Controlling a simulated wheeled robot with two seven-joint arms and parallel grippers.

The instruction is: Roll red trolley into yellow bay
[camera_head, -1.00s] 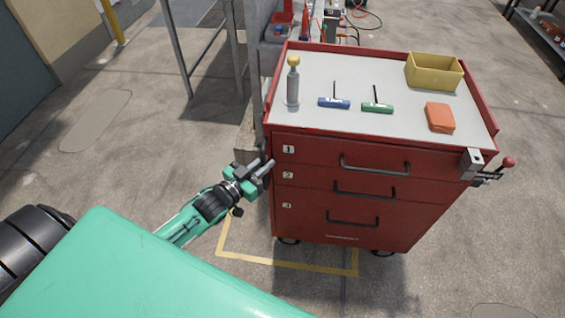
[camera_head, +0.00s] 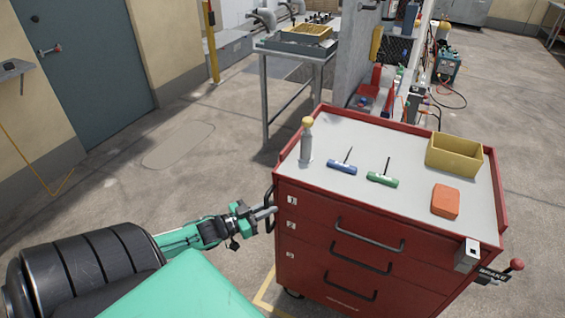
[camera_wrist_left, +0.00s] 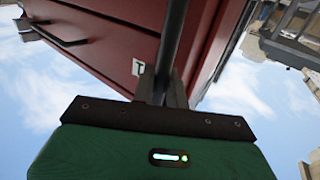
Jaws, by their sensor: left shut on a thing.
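The red trolley (camera_head: 345,250) stands upright at lower right, with drawers labelled 1, 2 and 3 facing me. A black upright side handle (camera_head: 269,208) is on its left side. My left gripper (camera_head: 265,213) is shut on this handle. In the left wrist view the dark handle bar (camera_wrist_left: 170,45) runs down between the fingers (camera_wrist_left: 165,92), beside the red trolley body. A brake lever with a red knob (camera_head: 517,265) sticks out at the trolley's right corner. Part of the yellow bay line (camera_head: 263,297) shows on the floor by the trolley's lower left. My right gripper is not visible.
On the trolley top are a grey bottle with a yellow cap (camera_head: 307,142), a blue-handled tool (camera_head: 342,167), a green-handled tool (camera_head: 382,179), an orange block (camera_head: 445,200) and a yellow bin (camera_head: 454,156). A metal table (camera_head: 290,47) stands behind. Floor at left is clear.

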